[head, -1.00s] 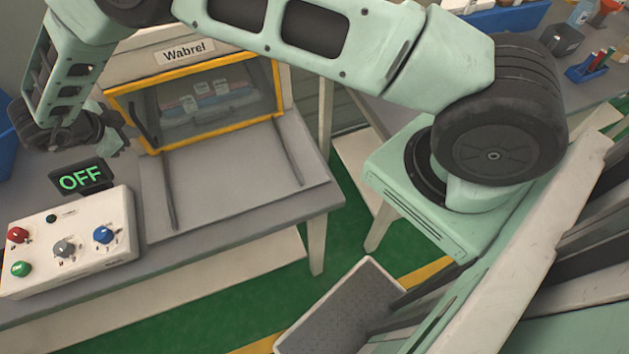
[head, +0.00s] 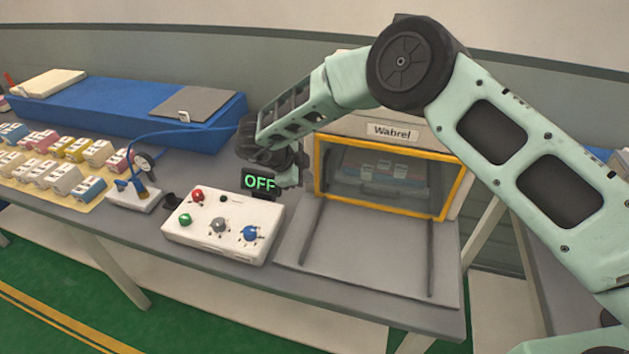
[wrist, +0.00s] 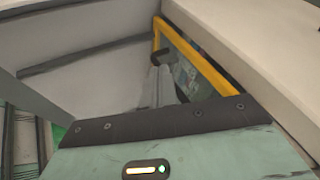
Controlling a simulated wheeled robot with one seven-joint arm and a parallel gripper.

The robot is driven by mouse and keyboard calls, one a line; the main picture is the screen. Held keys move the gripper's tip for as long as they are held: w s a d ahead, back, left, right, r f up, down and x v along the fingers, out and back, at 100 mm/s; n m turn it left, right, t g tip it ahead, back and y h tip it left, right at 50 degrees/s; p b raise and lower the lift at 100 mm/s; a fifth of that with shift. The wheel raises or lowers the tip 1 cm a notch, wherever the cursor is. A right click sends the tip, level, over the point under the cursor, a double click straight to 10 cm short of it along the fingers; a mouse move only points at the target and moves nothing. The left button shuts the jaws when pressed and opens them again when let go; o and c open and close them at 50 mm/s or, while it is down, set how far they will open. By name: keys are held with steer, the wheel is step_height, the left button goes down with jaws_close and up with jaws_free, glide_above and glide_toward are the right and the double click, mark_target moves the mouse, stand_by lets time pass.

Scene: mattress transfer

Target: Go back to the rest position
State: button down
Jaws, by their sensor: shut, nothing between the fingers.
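My gripper (head: 290,178) shows at the end of my pale green arm in the head view, just left of the yellow-framed window (head: 390,178) of the Wabrel machine (head: 392,132). It looks shut and empty, close to the black display (head: 261,183) that reads OFF in green. Its fingertips are small and partly dark in this view. In the wrist view, my mount fills the lower part, and the yellow frame (wrist: 200,60) lies just beyond.
A white control box (head: 222,240) with red, green, grey and blue controls stands below the gripper. A gauge stand (head: 135,195), several coloured blocks (head: 60,175) and a blue case (head: 110,110) lie to the left. The machine's front plate (head: 365,260) is bare.

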steer(key=a+r+n+t+y+b, duration=0.25)
steer(key=a+r, duration=0.25)
steer(key=r, duration=0.3)
steer(key=a+r+n+t+y+b, duration=0.1)
steer(key=a+r+n+t+y, duration=0.25)
steer(key=r, duration=0.45)
steer(key=s+a+r+n+g+y, duration=0.1)
steer(key=s+a+r+n+y, duration=0.4)
steer(key=s+r+n+y, duration=0.3)
steer(key=s+d+f+n+g+h+b, duration=0.1)
steer(key=s+d+f+n+g, duration=0.3)
steer(key=s, duration=0.5)
steer(key=s+d+f+n+g+h, duration=0.1)
steer(key=s+d+n+g, duration=0.1)
steer(key=s+d+n, duration=0.45)
steer(key=s+d+f+n+g+h, duration=0.1)
steer(key=s+d+f+h, duration=0.1)
steer(key=s+d, duration=0.5)
steer(key=s+d+f+n+g+h, duration=0.2)
steer(key=s+d+f+h, duration=0.1)
steer(key=s+d, duration=0.5)
steer(key=shift+s+d+b, duration=0.2)
steer(key=shift+d+b, duration=0.15)
steer(key=shift+f, duration=0.1)
